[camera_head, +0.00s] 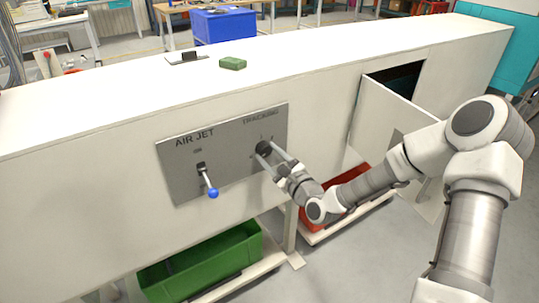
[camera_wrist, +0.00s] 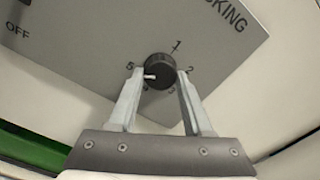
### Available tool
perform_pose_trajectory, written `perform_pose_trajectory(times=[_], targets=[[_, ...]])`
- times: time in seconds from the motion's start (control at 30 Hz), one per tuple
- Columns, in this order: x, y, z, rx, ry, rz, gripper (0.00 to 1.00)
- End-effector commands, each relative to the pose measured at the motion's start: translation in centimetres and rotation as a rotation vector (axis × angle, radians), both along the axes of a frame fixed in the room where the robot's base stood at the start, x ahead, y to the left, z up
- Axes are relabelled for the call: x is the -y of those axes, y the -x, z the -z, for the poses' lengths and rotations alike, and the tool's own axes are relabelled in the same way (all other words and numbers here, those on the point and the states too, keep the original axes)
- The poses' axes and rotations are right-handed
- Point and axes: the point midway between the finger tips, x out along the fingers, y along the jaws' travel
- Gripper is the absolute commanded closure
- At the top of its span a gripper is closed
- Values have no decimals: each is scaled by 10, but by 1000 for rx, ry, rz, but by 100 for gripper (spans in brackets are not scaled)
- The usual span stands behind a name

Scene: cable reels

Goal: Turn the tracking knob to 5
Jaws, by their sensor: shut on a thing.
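The tracking knob (camera_wrist: 160,68) is a round black knob on a grey panel, with a white pointer mark and digits 1 to 5 around it. In the wrist view the pointer faces left and slightly down, between the 4 and the 5. My gripper (camera_wrist: 160,76) has its two fingers on either side of the knob, shut on it. In the head view my gripper (camera_head: 270,155) reaches the knob from the right and partly hides it and its digits.
The AIR JET lever (camera_head: 208,182) with a blue ball end sticks out left of the knob. An open cabinet door (camera_head: 375,125) stands to the right behind my arm. A green bin (camera_head: 200,262) and a red bin (camera_head: 345,200) sit below. A green block (camera_head: 232,63) lies on top.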

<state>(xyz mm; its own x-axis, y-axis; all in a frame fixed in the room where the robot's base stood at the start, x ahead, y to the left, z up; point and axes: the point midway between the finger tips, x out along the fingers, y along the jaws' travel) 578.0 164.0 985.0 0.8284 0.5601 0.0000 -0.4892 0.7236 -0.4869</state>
Motion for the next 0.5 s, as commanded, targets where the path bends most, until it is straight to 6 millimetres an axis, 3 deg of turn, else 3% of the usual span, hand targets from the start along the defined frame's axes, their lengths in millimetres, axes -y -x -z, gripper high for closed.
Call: perform_pose_trajectory(times=[0.03,0.07,0.2,0.5], targets=[[0,0,-1,2,-2,1,100],[0,0,-1,2,-2,1,44],[0,0,-1,1,-2,0,20],[1,1,0,0,0,1,20]])
